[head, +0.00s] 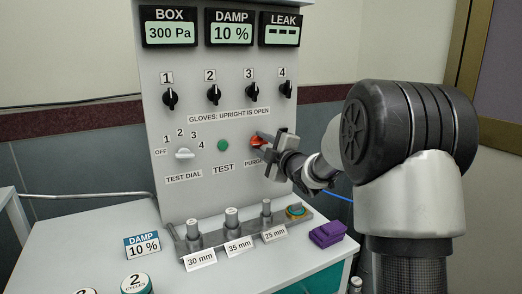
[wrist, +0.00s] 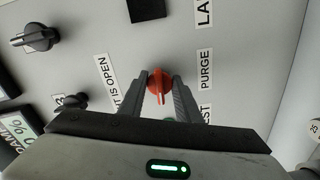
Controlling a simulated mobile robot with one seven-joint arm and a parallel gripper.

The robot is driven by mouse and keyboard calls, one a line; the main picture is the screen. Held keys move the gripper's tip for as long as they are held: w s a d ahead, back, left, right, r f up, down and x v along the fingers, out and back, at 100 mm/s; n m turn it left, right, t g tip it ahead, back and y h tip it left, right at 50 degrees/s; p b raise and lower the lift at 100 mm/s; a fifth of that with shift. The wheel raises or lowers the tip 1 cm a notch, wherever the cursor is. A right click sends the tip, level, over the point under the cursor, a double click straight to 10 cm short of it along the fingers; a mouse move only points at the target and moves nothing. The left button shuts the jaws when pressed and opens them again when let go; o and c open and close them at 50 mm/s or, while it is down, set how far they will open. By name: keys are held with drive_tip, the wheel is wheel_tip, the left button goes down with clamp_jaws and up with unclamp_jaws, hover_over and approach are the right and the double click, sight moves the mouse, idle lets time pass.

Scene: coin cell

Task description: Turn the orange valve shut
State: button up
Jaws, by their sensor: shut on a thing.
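The orange valve (head: 257,141) is a small orange-red knob on the grey panel, above the PURGE label at the panel's right side. In the wrist view the valve (wrist: 159,84) sits between the two fingertips. My gripper (head: 264,143) reaches in from the right and is shut on the valve. In the wrist view my gripper (wrist: 160,92) has a finger on each side of the knob. The fingers hide part of the valve in the head view, and its exact angle there is hard to tell.
Black knobs numbered 1 to 4, such as knob 3 (head: 249,95), sit above. A green TEST button (head: 223,145) and a white test dial (head: 184,154) are left of the valve. Below, a rack (head: 190,263) holds metal cylinders, beside a purple block (head: 327,234).

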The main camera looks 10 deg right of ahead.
drive_tip(key=shift+r+n, duration=0.1)
drive_tip(key=shift+n, duration=0.3)
drive_tip(key=o, duration=1.1)
drive_tip(key=shift+c, duration=0.2)
drive_tip(key=shift+s, duration=0.1)
drive_tip(key=p+v, duration=0.1)
drive_tip(key=v, duration=1.6)
drive_tip(key=shift+p, duration=0.3)
